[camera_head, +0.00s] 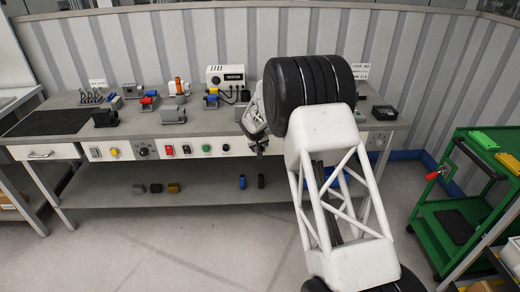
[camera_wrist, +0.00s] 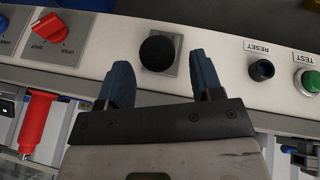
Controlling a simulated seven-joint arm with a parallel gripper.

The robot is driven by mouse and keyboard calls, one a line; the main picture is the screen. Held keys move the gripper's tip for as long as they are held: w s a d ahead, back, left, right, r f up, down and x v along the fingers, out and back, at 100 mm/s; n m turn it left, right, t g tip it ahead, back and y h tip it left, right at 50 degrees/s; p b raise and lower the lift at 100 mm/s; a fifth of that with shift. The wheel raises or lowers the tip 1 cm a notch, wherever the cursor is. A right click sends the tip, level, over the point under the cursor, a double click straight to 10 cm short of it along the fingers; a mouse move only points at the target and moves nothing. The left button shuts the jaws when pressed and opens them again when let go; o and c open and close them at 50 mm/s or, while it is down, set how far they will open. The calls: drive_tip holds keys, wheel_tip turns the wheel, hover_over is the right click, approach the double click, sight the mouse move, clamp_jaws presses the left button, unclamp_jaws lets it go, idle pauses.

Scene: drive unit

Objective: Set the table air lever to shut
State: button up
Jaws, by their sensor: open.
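In the wrist view a red lever (camera_wrist: 51,28) sits on a grey plate at the upper left of the control panel, with small rotated labels. I cannot tell which label it points at. My gripper (camera_wrist: 163,72) is open, its two blue fingers apart, to the right of the lever. A black round knob (camera_wrist: 157,52) on its own plate shows beyond and between the fingertips; contact cannot be told. In the head view my gripper (camera_head: 259,149) is in front of the bench's front panel, and my arm hides the panel to its right, so the lever does not show.
A black reset button (camera_wrist: 262,70) and a green test button (camera_wrist: 307,80) lie right of the gripper in the wrist view. The workbench (camera_head: 60,98) carries several small parts and a white tester (camera_head: 225,75). A green cart (camera_head: 440,215) stands at the right.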

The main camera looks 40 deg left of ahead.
drive_tip(key=shift+x, duration=1.7)
clamp_jaws()
